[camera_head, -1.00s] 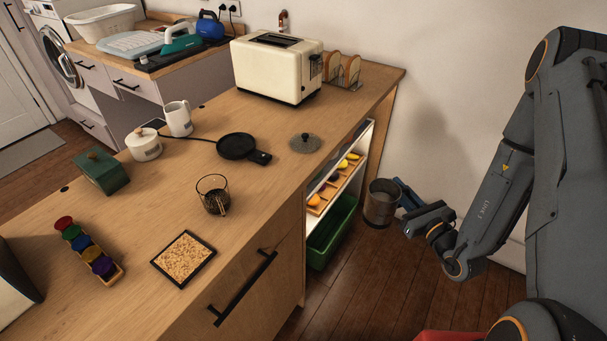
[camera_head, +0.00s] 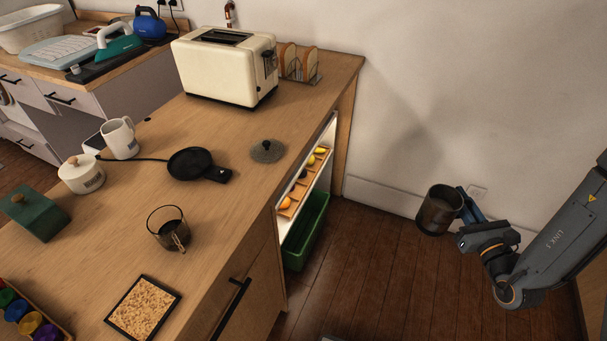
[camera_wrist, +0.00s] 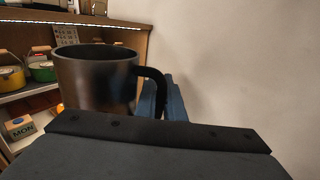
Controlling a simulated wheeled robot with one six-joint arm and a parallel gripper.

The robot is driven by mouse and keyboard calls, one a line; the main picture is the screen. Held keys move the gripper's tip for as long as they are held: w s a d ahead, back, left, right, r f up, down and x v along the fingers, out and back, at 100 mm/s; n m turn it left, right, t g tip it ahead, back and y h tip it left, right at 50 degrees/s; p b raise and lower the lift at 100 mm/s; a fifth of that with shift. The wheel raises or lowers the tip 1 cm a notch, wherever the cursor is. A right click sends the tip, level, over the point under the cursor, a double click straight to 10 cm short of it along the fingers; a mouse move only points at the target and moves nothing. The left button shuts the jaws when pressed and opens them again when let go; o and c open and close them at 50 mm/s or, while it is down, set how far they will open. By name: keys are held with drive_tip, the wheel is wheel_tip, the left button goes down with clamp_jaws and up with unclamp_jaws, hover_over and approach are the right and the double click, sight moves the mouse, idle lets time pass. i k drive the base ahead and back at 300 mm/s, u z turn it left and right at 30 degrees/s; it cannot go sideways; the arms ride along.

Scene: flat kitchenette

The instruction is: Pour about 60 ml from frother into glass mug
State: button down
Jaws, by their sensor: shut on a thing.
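The frother (camera_head: 439,210) is a dark metallic jug, held upright in the air to the right of the counter. My gripper (camera_head: 464,204) is shut on its handle side. In the wrist view the frother (camera_wrist: 97,85) shows its rim and black handle, with a blue finger beside the handle; its contents are hidden. The glass mug (camera_head: 168,228) stands upright on the counter, see-through at the top and dark in its lower part. Its handle faces the front right. The frother is well apart from it.
A black pan (camera_head: 190,163), a grey lid (camera_head: 267,151), a white mug (camera_head: 119,139), a sugar pot (camera_head: 81,174) and a cork mat (camera_head: 143,307) surround the glass mug. A toaster (camera_head: 225,66) stands behind. Open floor (camera_head: 365,270) lies between counter and arm.

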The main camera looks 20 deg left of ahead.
sight(176, 240)
drive_tip(key=z, duration=0.9)
drive_tip(key=i, duration=1.45)
drive_tip(key=u, duration=4.3)
